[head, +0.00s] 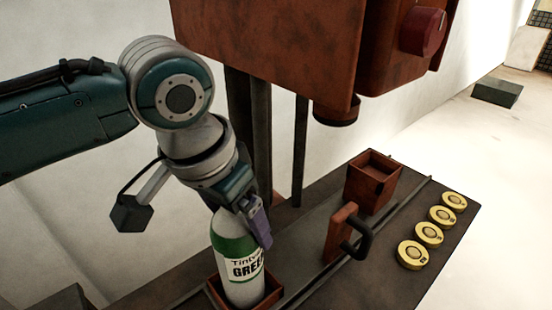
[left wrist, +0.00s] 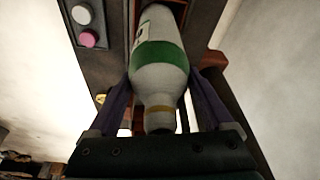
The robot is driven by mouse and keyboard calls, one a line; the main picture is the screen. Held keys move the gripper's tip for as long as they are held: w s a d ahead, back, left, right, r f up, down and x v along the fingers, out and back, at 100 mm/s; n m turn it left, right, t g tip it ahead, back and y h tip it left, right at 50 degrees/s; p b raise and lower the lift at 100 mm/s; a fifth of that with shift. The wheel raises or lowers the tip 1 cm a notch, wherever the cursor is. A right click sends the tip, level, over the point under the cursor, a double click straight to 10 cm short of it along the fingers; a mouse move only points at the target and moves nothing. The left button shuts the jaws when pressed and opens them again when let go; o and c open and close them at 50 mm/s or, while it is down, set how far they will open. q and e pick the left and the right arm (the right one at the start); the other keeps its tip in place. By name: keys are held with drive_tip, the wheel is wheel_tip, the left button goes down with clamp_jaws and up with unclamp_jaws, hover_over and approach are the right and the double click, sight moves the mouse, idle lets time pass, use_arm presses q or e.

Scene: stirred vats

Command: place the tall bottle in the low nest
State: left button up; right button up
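The tall bottle (head: 234,243) is white with a green band and a label reading GREEN. It stands upright with its base within the rim of the low nest (head: 275,291), a square red-brown box at the bottom edge of the head view. Whether the base rests on the nest's floor is hidden. My left gripper (head: 258,228) reaches down over the bottle's top. My right gripper is not in view.
A second red-brown box (head: 372,185) stands farther back on the dark bench, behind a bracket with a black handle (head: 352,240). Several yellow discs (head: 414,255) lie along the right edge. A rusty machine housing (head: 280,45) with a red knob (head: 423,32) hangs above.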

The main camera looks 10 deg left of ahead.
use_arm(q)
drive_tip(key=shift+o, duration=1)
drive_tip(key=shift+r, duration=0.2)
drive_tip(key=p+v, duration=0.2)
drive_tip(key=v, duration=1)
drive_tip(key=s+d+f+h, duration=0.2)
drive_tip(key=s+d+f, duration=0.1)
drive_tip(key=s+f, duration=0.4)
drive_tip(key=s+a+f+n+y, duration=0.1)
drive_tip(key=s+a+n+y, duration=0.1)
drive_tip(key=s+a, duration=0.6)
drive_tip(key=s+y, duration=0.1)
drive_tip(key=s, duration=0.2)
drive_tip(key=shift+a+n+t, duration=0.3)
drive_tip(key=shift+a+n, duration=0.1)
drive_tip(key=shift+f, duration=0.1)
